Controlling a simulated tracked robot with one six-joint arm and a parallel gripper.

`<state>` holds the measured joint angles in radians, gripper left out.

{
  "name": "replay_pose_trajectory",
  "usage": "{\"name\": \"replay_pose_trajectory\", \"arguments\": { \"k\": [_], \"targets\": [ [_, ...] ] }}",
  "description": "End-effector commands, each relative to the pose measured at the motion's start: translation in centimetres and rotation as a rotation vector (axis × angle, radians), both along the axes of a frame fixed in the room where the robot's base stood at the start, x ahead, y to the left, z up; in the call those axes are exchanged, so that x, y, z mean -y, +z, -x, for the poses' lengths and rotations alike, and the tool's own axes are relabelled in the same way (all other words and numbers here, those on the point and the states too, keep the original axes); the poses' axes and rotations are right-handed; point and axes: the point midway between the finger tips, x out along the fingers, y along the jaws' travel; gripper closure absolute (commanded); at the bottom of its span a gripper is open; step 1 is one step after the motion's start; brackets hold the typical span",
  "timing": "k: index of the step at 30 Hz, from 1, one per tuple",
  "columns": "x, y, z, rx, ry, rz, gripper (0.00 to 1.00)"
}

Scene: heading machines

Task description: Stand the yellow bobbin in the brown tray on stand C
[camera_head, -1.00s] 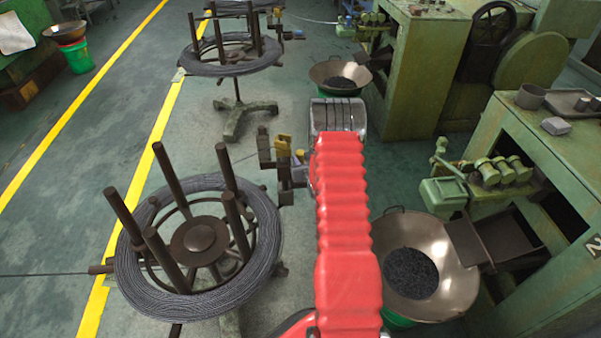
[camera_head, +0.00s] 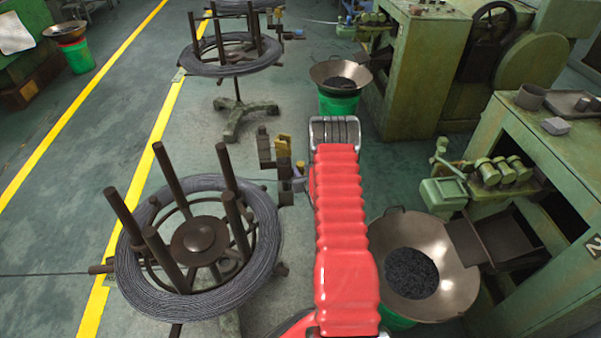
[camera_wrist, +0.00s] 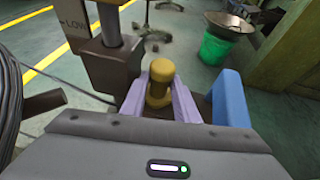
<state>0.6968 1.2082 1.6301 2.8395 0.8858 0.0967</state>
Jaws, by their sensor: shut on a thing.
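The yellow bobbin (camera_wrist: 160,84) is upright between the two lilac fingers of my gripper (camera_wrist: 159,98) in the wrist view. My gripper is shut on it. Dark brown surface, seemingly the brown tray (camera_wrist: 204,104), shows beside the right finger, but most of it is hidden. I cannot tell whether the bobbin's base touches it.
A blue block (camera_wrist: 230,98) stands close right of the fingers. A brown block with a grey post (camera_wrist: 112,62) and a LOW sign (camera_wrist: 72,14) are close left. The wire coil (camera_head: 140,275) with upright posts is left; a metal pan (camera_head: 455,270) is right.

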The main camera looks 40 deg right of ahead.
Motion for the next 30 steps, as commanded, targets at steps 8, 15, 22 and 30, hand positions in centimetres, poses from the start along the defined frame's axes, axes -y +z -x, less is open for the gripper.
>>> {"name": "replay_pose_trajectory", "arguments": {
  "k": [8, 15, 22, 30],
  "targets": [
    [0.01, -0.05, -0.04, 0.001, 0.0, 0.0, 0.97],
    [-0.02, -0.6, -0.02, 0.0, 0.0, 0.0, 0.97],
    [-0.05, -0.57, -0.02, 0.0, 0.001, 0.0, 0.65],
    [-0.05, -0.15, -0.06, 0.001, 0.001, 0.001, 0.65]
  ]
}}
